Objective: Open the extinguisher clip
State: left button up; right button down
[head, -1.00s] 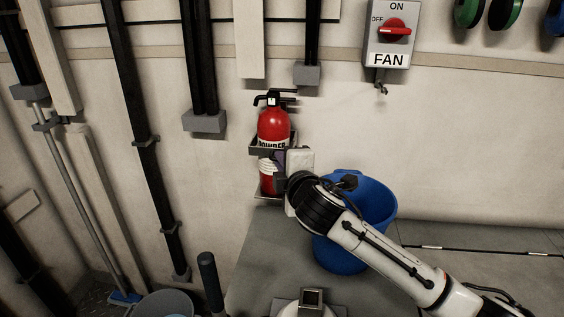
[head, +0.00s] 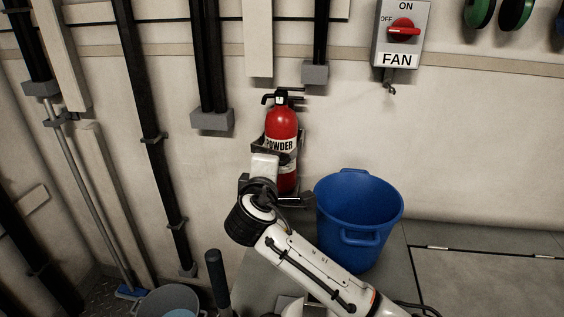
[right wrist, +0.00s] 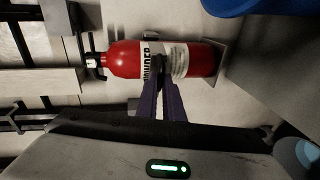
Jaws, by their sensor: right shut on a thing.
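The red fire extinguisher (head: 283,125) stands upright against the wall in a dark holder, its POWDER label facing me. It lies sideways in the right wrist view (right wrist: 125,60). A dark clip (head: 258,143) stands out at the front left of the bottle in the head view. My right gripper (right wrist: 161,66) is in front of the label, its purple fingers shut on a small dark part of the clip (right wrist: 160,49). In the head view the gripper body (head: 264,166) hides the fingertips and the lower bottle. My left gripper is not in view.
A blue bucket (head: 335,220) stands right of the extinguisher, close to my right arm. The fan switch box (head: 402,35) is on the wall at upper right. A black vertical pipe (head: 155,150) runs down the wall to the left. A grey bucket (head: 168,302) is at bottom left.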

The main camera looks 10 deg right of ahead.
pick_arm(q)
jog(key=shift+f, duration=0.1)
pick_arm(e)
jog(key=shift+a+m+h, duration=0.3)
jog(key=shift+a+h, duration=0.1)
jog(key=shift+h, duration=0.1)
jog(key=c, duration=1.9)
grip_release()
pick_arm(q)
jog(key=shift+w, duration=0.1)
